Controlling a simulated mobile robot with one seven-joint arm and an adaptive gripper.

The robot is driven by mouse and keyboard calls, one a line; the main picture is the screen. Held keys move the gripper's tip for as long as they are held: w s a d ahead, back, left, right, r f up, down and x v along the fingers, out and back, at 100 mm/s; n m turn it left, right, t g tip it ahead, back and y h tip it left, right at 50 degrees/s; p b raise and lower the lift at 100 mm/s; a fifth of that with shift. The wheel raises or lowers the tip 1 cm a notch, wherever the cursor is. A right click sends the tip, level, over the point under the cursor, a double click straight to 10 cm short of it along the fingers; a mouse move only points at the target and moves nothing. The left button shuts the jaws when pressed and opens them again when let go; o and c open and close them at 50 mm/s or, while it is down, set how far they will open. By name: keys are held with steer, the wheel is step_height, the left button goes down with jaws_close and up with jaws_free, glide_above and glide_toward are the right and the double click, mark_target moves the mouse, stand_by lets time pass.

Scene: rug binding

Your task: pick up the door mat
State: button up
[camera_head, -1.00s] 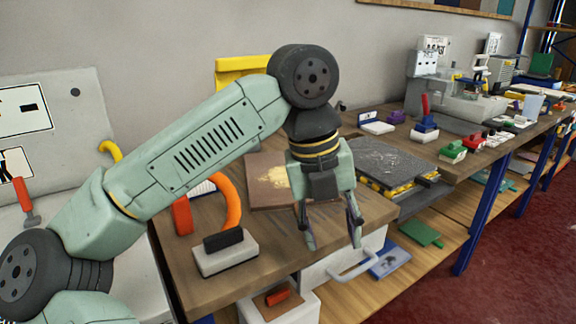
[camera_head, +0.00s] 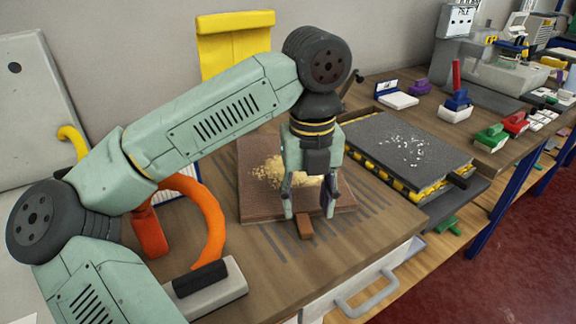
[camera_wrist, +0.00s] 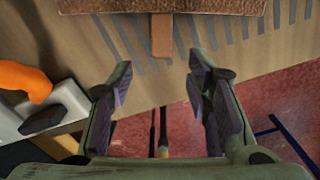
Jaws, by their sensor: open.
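A flat brown slab (camera_head: 252,203) with a patch of pale crumbs lies on the workbench; it looks like the door mat, though I cannot be sure. A brown tab (camera_head: 305,228) sticks out from its front edge. In the wrist view the slab's edge (camera_wrist: 215,6) spans the top, with the tab (camera_wrist: 161,38) pointing down toward my gripper (camera_wrist: 160,78). My gripper is open and empty, fingers pointing down; in the head view its fingertips (camera_head: 308,207) appear by the slab's front edge and tab. It hides part of the slab.
A grey slab (camera_head: 385,138) with white specks lies to the right on a yellow-and-black base. An orange curved handle (camera_head: 213,220) and a white block with a black grip (camera_head: 205,285) stand at left. The striped bench top (camera_head: 330,240) in front is bare. A drawer handle (camera_head: 367,296) juts out below.

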mark_target(306, 229)
steer(key=shift+w+f+p, duration=0.1)
steer(key=shift+f+p, duration=0.85)
steer(key=shift+f, duration=2.15)
steer(key=shift+c, duration=0.2)
jaws_close()
